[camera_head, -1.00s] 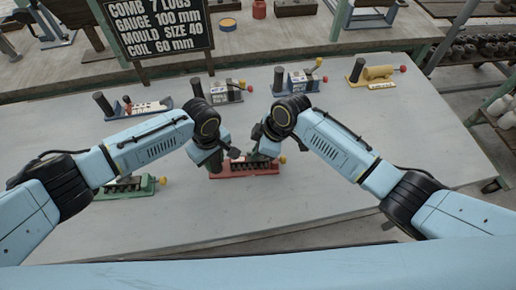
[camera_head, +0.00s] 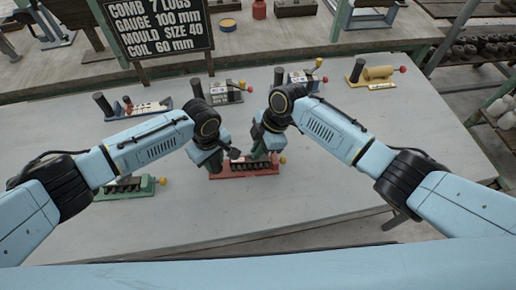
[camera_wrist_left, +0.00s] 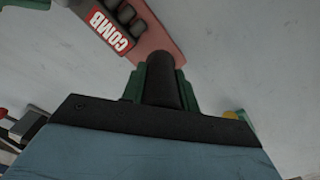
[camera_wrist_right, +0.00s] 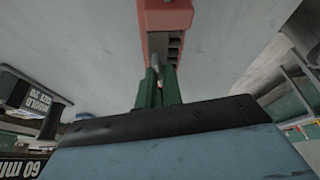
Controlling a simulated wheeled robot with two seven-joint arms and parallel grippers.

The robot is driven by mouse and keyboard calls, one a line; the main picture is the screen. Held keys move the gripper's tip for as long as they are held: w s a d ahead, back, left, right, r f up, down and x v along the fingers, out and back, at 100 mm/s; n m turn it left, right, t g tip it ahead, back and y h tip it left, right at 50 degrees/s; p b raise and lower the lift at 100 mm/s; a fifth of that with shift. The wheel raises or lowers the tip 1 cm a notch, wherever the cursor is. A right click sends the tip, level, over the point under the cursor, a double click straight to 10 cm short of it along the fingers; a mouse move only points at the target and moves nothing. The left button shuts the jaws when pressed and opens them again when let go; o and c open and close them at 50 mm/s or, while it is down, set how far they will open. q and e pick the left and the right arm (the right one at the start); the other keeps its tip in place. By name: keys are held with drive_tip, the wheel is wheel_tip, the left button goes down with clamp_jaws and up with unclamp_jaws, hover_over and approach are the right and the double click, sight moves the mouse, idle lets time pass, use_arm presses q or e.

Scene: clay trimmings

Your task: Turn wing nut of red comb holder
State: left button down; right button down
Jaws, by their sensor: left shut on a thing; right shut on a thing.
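The red comb holder (camera_head: 245,173) lies on the grey table in front of me; its red body also shows in the left wrist view (camera_wrist_left: 160,48) with a COMB label, and in the right wrist view (camera_wrist_right: 166,16). My left gripper (camera_wrist_left: 163,80) is shut on the holder's dark upright post (camera_wrist_left: 161,92) at its left end. My right gripper (camera_wrist_right: 157,92) is shut on a small grey metal piece, apparently the wing nut (camera_wrist_right: 156,68), towards the holder's right end. The fingers hide much of the nut. A yellow knob (camera_head: 283,160) sits at the right end.
A green comb holder (camera_head: 128,188) lies to the left. A dark sign (camera_head: 155,27) stands at the back left. The table's front and right are clear.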

drive_tip(key=shift+w+n+g+h, duration=0.15)
drive_tip(key=shift+n+g, duration=0.25)
drive_tip(key=shift+n, duration=0.7)
drive_tip(key=shift+n+g+h, duration=0.15)
drive_tip(key=shift+n+g, duration=0.25)
drive_tip(key=shift+n, duration=0.7)
drive_tip(key=c, duration=1.5)
unclamp_jaws()
drive_tip(key=shift+a, duration=0.1)
drive_tip(key=shift+c, duration=0.2)
drive_tip(key=shift+r, duration=0.1)
drive_tip(key=v, duration=1.2)
use_arm(q)
drive_tip(key=c, duration=1)
unclamp_jaws()
